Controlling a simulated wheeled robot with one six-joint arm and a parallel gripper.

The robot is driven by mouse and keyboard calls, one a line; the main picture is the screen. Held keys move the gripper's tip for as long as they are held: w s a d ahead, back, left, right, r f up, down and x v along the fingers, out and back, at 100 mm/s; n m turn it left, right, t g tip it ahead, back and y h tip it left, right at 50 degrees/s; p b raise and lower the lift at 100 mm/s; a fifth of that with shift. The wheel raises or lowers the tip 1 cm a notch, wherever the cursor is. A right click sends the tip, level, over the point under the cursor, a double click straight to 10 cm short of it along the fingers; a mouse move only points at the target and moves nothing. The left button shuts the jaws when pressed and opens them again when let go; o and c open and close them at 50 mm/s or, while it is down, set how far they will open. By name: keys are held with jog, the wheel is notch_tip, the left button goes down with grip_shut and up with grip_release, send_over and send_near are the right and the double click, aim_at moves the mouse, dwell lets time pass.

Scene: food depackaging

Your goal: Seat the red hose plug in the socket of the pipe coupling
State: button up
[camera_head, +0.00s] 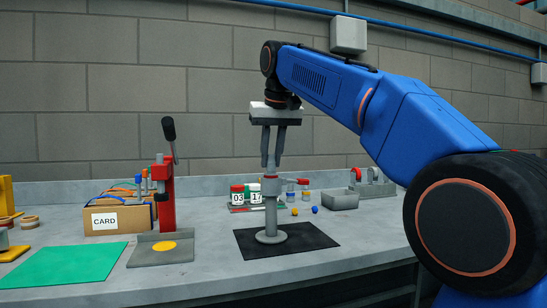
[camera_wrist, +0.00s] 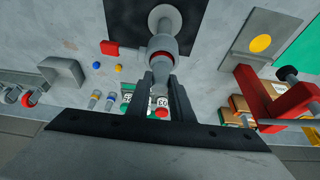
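The pipe coupling (camera_head: 270,188) stands upright on a grey post with a round foot on a black mat (camera_head: 310,240). A red lever (camera_head: 298,181) sticks out to its right; the lever also shows in the wrist view (camera_wrist: 109,48). My gripper (camera_head: 272,163) points straight down over the coupling. Its fingertips are closed around the grey tapered body of the red hose plug (camera_wrist: 160,67), whose reddish band shows at the coupling's top. The plug is upright and in line with the coupling. How deep it sits in the socket I cannot tell.
Plugs with blue (camera_head: 290,190) and yellow (camera_wrist: 95,98) bands stand behind the coupling, near small balls and numbered red-green blocks (camera_head: 238,195). A red lever press (camera_head: 166,200) and a cardboard box (camera_head: 104,220) stand left. A grey bin (camera_head: 340,200) is at right.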

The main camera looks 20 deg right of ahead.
jog(key=o, duration=0.4)
jog(key=shift+o, duration=0.2)
jog(key=shift+s+r, duration=0.1)
jog(key=v, duration=1.2)
